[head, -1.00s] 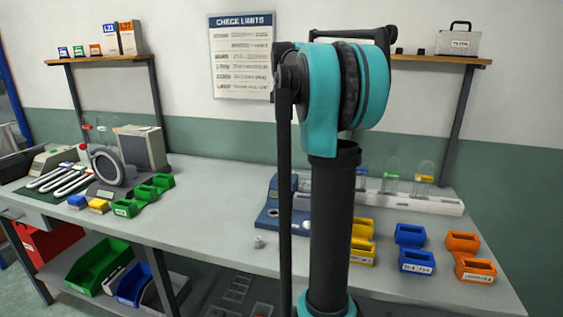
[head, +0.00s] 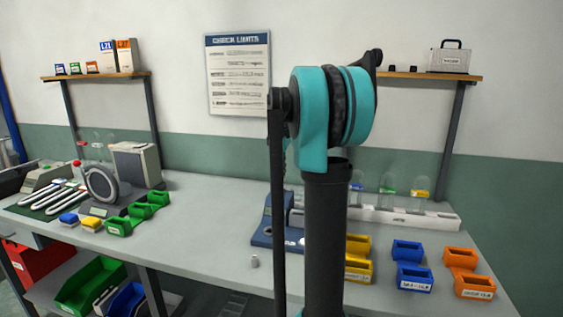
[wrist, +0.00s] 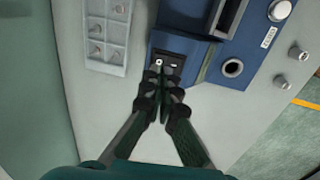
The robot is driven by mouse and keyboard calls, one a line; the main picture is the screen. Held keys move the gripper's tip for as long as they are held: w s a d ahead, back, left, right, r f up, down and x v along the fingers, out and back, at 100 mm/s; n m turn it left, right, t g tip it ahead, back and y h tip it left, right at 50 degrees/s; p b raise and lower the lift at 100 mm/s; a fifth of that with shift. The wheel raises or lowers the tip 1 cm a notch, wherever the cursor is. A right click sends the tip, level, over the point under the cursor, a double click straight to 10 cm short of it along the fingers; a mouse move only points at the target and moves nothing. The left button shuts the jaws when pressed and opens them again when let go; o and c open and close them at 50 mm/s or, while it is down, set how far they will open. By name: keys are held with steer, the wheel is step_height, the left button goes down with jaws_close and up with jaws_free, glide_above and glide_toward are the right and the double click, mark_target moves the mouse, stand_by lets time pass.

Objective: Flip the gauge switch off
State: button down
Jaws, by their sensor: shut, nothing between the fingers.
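The blue gauge (wrist: 205,75) fills the upper right of the wrist view. A dark switch panel (wrist: 180,56) sits at its near left corner, with a small round light spot and a pale mark; which way the switch is set I cannot tell. My gripper (wrist: 164,88) is shut and empty, its fingertips just below this panel, overlapping its lower edge in the picture; contact I cannot tell. In the head view the blue gauge (head: 268,236) stands on the bench, partly hidden behind my arm, and my gripper is not seen there.
A grey tray (wrist: 107,57) with small parts lies left of the gauge. Small metal cylinders (wrist: 297,52) stand to its right. In the head view, yellow bins (head: 358,270), blue bins (head: 415,283) and a white rack with glass tubes (head: 435,219) are to the right.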

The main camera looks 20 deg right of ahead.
mark_target(283, 190)
steer(key=shift+w+d+f, duration=0.1)
steer(key=shift+f, duration=1.1)
steer(key=shift+w+d+f, duration=0.1)
steer(key=shift+f, duration=1.05)
steer(key=shift+w+f, duration=0.15)
steer(key=shift+f, duration=0.15)
steer(key=shift+s+a+r, duration=0.15)
steer(key=shift+s+a, duration=0.3)
steer(key=shift+s, duration=0.25)
step_height(283, 190, up, 14)
steer(key=w+d, duration=0.1)
steer(key=shift+w, duration=0.25)
